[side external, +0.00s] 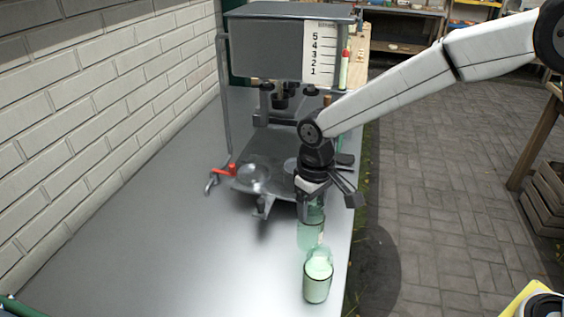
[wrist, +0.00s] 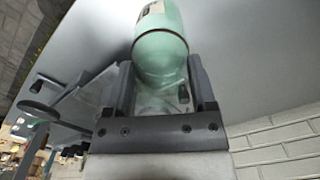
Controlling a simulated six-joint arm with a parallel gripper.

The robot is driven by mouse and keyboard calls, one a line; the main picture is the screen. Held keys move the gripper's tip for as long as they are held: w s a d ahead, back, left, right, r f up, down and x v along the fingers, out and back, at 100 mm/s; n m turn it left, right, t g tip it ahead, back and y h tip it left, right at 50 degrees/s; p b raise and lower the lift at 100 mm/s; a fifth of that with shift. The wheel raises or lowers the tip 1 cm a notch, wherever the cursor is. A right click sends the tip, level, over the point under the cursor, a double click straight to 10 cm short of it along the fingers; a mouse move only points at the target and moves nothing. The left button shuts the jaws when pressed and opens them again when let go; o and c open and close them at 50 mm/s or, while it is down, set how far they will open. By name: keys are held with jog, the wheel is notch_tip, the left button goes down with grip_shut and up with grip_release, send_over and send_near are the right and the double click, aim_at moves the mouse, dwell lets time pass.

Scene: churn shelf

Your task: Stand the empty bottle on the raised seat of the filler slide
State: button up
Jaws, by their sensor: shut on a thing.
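The empty bottle is pale green clear glass. In the side external view the bottle (side external: 310,234) is upright below my gripper (side external: 312,200), which is shut on its upper part. In the wrist view its clear glass (wrist: 158,68) shows between the two fingers (wrist: 160,85). I cannot tell whether its base touches the bench. The filler slide (side external: 268,194) is a dark plate to the left of and behind the bottle, with a round grey seat (side external: 254,177) on it. A second disc there is partly hidden by my wrist.
A bottle with pale contents (side external: 318,281) stands on the bench in front of the held one. The grey filler tank (side external: 270,48) with a level scale rises behind the slide. A red-handled lever (side external: 221,172) sits left. The steel bench (side external: 170,235) is clear at front left.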

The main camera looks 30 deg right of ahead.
notch_tip(320, 180, up, 20)
jog(key=w+d, duration=0.3)
jog(key=w, duration=0.5)
jog(key=w+d, duration=0.4)
jog(key=w, duration=0.4)
jog(key=shift+m, duration=0.3)
jog(key=shift+a+f, duration=0.15)
jog(key=shift+f, duration=2.5)
jog(key=shift+f, duration=1.8)
jog(key=shift+s+f, duration=0.1)
jog(key=shift+f, duration=0.05)
jog(key=shift+f, duration=1.3)
